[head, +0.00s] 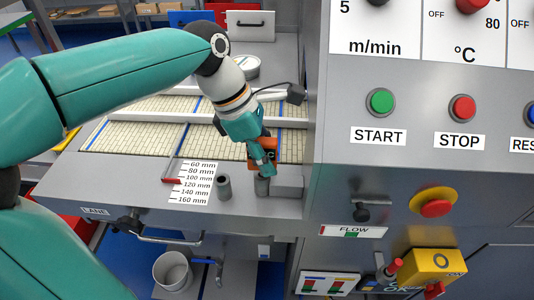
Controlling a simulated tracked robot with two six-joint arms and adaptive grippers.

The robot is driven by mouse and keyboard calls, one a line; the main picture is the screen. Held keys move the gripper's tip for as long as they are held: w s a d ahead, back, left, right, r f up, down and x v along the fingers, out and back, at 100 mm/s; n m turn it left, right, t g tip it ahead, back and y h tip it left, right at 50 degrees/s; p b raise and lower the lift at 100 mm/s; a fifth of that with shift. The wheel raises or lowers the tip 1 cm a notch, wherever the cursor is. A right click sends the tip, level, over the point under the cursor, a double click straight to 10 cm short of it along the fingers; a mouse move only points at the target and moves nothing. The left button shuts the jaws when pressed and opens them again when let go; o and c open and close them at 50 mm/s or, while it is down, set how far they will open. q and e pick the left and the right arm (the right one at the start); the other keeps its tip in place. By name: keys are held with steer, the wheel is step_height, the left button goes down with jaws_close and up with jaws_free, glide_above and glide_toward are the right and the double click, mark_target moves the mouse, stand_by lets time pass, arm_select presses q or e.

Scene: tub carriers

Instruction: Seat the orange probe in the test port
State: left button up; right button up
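The orange probe (269,156) shows as an orange block with a dark lettered face, partly covered by my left gripper. My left gripper (262,160) points down at it, with its teal fingers over and beside the orange. Whether the fingers are closed on it cannot be seen clearly. Just below the fingertips stands a short grey cylinder (262,187) on the steel ledge. A second grey cylinder (223,188) with a dark open top stands to its left. Neither cylinder carries a readable label, so I cannot tell which is the test port. My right gripper is not in view.
A grey box (287,184) sits right of the cylinders, close to the control panel (420,140). A millimetre scale (194,184) and a red pointer (171,181) lie left. The tiled conveyor (130,140) is behind. A bucket (172,271) stands below.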

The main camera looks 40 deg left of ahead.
arm_select(q)
steer(key=shift+o, duration=0.6)
steer(key=shift+r, duration=0.15)
steer(key=v, duration=1.1)
steer(key=shift+r, duration=0.25)
steer(key=shift+s+a, duration=0.1)
